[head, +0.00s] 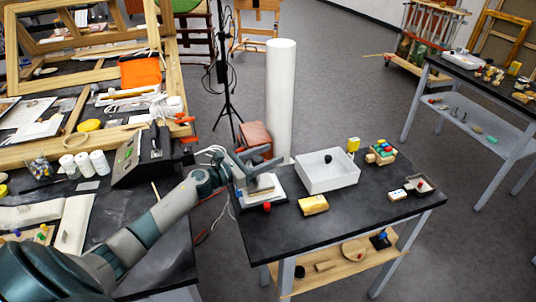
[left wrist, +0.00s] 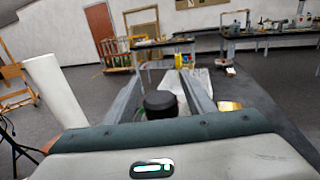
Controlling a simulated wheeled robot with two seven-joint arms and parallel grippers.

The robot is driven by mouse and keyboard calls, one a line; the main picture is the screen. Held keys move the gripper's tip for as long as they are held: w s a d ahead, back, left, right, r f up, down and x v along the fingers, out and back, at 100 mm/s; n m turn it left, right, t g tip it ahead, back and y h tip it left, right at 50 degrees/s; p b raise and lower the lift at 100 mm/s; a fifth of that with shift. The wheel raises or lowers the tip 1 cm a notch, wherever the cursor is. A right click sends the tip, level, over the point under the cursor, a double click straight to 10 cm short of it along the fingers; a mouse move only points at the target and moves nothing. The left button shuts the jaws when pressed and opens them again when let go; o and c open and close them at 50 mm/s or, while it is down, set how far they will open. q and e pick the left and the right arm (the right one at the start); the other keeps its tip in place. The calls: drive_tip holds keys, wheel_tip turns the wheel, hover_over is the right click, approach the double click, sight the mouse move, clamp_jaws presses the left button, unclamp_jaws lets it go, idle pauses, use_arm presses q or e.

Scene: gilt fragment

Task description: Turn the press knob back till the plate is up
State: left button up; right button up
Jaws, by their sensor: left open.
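The small press (head: 279,195) stands at the left end of the dark table, with a pale base and a tan block in its middle. My left gripper (head: 262,157) is over the press, with its fingers spread. In the left wrist view, a round black knob (left wrist: 160,103) is between the open fingers of my left gripper (left wrist: 160,75), with gaps on both sides. In the head view my gripper hides the knob and much of the press top, so I cannot tell the plate's height. My right gripper is in neither view.
A white tray (head: 327,178) with a dark round thing in it stands to the right of the press. A yellow block (head: 313,205) lies in front. A tall white cylinder (head: 281,100) rises behind. A brown-red box (head: 255,137) is close behind my gripper.

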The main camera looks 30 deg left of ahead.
use_arm(q)
drive_tip(key=shift+c, duration=0.4)
drive_tip(key=c, duration=1)
